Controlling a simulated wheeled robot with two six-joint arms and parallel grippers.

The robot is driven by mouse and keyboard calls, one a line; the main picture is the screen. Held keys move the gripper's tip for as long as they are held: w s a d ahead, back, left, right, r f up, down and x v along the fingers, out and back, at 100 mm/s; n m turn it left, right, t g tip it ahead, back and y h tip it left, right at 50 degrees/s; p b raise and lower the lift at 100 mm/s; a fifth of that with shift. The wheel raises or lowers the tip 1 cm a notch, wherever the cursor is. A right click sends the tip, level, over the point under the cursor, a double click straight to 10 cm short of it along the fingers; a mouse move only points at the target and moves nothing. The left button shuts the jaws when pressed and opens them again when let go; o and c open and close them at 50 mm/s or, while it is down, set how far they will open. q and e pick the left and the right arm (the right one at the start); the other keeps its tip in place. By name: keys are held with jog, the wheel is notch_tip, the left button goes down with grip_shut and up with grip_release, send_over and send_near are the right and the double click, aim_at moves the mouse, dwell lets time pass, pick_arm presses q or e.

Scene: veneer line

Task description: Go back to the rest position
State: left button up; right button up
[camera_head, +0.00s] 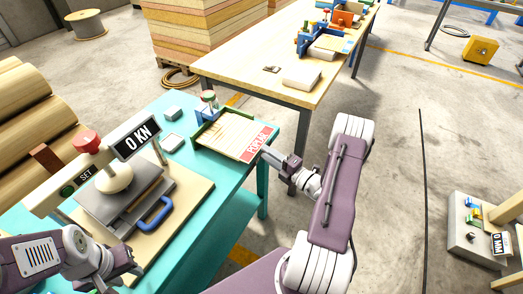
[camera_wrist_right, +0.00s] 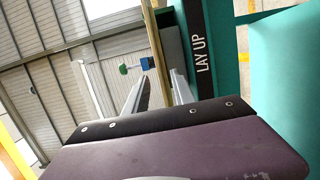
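My right gripper (camera_head: 268,153) is at the right edge of the teal table, by the POPLAR-labelled end of a shallow tray (camera_head: 212,127) with pale veneer in it. In the right wrist view its two fingers (camera_wrist_right: 157,92) stand apart. A wooden edge (camera_wrist_right: 158,55) shows in the gap, closer to the right finger; I cannot tell if it touches. My left gripper (camera_head: 112,276) is at the bottom left, in front of the press, partly cut off by the frame; its finger opening is not clear.
The press (camera_head: 118,177) with a blue handle and a 0 KN display stands on the teal table (camera_head: 205,187). Behind is a wooden table (camera_head: 240,74) with blue fixtures. A grey gauge box (camera_head: 470,235) is at the right. The floor between is largely clear.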

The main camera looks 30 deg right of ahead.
jog(key=v, duration=0.5)
jog(key=shift+s+d, duration=0.1)
jog(key=shift+s, duration=0.1)
